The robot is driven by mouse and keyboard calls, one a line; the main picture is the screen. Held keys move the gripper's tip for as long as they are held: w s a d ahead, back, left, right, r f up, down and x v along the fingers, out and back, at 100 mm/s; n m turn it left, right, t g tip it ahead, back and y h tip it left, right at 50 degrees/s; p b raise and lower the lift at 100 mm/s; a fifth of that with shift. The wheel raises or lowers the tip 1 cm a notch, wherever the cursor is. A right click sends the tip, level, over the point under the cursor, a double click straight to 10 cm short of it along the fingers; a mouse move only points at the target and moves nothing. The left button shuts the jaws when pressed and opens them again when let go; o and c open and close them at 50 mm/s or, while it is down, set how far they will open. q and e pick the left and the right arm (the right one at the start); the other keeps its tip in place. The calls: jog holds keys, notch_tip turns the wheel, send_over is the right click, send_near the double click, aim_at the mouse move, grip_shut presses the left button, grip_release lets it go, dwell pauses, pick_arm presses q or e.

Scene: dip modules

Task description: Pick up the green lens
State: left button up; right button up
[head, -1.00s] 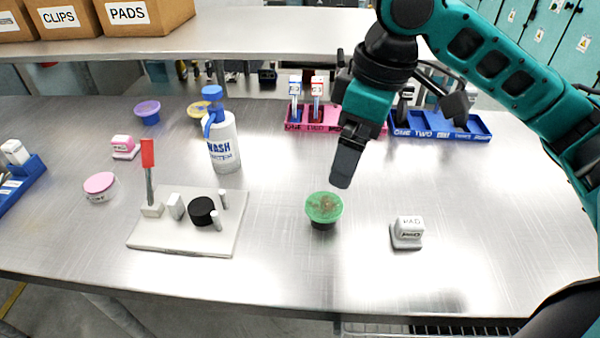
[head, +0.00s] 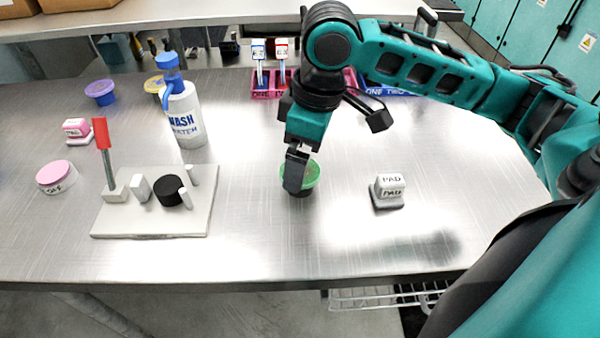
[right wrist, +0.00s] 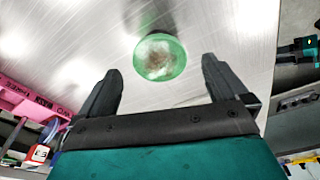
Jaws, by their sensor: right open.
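The green lens (head: 311,176) is a round green disc on top of a dark base, standing on the metal table. It also shows in the right wrist view (right wrist: 160,57), beyond the fingertips and roughly between their lines. My right gripper (head: 294,190) points down at the lens and hides part of it in the head view. In the right wrist view its two fingers (right wrist: 162,75) are spread apart with nothing between them. My left gripper is not in view.
A white PAD block (head: 389,190) stands to the right of the lens. A white board (head: 150,222) with a red-topped post and a black cylinder lies to the left. The wash bottle (head: 184,115) stands behind it. A pink rack (head: 265,92) is at the back. The front table is clear.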

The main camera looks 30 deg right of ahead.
jog(key=shift+w+a+f, duration=0.1)
jog(key=shift+f, duration=0.85)
jog(key=shift+c, duration=0.2)
jog(key=shift+c, duration=0.8)
jog(key=c, duration=0.9)
jog(key=shift+o, duration=0.2)
jog(key=shift+r, duration=0.1)
